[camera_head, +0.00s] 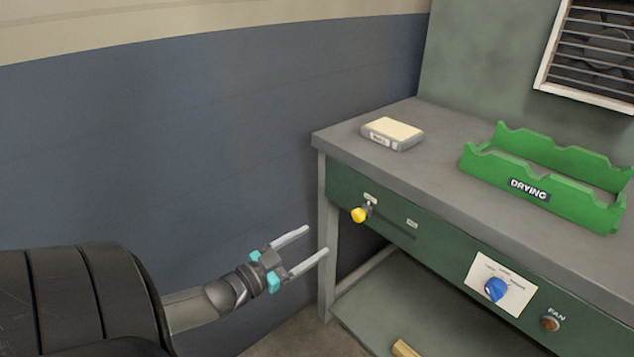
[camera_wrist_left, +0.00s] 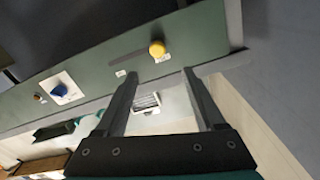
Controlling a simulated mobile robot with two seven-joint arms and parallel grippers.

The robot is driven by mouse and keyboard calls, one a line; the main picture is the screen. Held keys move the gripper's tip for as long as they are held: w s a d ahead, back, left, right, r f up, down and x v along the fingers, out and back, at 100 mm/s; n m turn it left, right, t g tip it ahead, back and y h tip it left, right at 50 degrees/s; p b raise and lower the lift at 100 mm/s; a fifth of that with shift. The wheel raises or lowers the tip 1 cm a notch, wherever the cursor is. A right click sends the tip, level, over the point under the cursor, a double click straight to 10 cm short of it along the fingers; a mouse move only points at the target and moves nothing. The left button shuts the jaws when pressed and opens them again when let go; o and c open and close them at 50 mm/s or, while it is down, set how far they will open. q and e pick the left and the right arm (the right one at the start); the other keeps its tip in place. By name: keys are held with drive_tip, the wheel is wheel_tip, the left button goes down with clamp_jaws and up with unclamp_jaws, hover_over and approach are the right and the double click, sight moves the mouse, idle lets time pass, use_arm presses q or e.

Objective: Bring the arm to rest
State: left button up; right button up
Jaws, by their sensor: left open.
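My left gripper (camera_head: 308,244) is open and empty in the head view, in the air just left of the workbench's front left leg. Its two pale fingers point toward the bench. In the left wrist view, the open fingers (camera_wrist_left: 158,82) point at the green front panel (camera_wrist_left: 110,75), and nothing is between them in contact. The yellow knob (camera_head: 360,214) on the panel is apart from the fingers; it also shows in the left wrist view (camera_wrist_left: 157,49). My right gripper is not in view.
The grey bench top (camera_head: 440,165) holds a cream-topped box (camera_head: 393,132) and a green rack labelled DRYING (camera_head: 545,187). The panel has a blue dial (camera_head: 495,289) and a brown FAN button (camera_head: 550,322). A wood piece (camera_head: 404,348) lies on the lower shelf (camera_head: 375,310). A blue wall (camera_head: 180,140) stands behind.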

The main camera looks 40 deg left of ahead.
use_arm(q)
drive_tip(key=s+d+f+n+g+y+p, duration=0.15)
drive_tip(key=s+f+g, duration=0.35)
drive_tip(key=f, duration=0.7)
drive_tip(key=s+d+f+n+g+y+p, duration=0.1)
drive_tip(key=s+f+g+p, duration=0.15)
drive_tip(key=s+f, duration=0.65)
drive_tip(key=s+d+f+g+p, duration=0.1)
drive_tip(key=s+d+f+g, duration=0.7)
drive_tip(key=s+d+f, duration=0.5)
drive_tip(key=shift+s+d+f+m+h+p, duration=0.3)
drive_tip(key=shift+s+d+f+m+h, duration=0.15)
drive_tip(key=shift+s, duration=0.25)
drive_tip(key=shift+a, duration=0.1)
drive_tip(key=shift+c, duration=0.4)
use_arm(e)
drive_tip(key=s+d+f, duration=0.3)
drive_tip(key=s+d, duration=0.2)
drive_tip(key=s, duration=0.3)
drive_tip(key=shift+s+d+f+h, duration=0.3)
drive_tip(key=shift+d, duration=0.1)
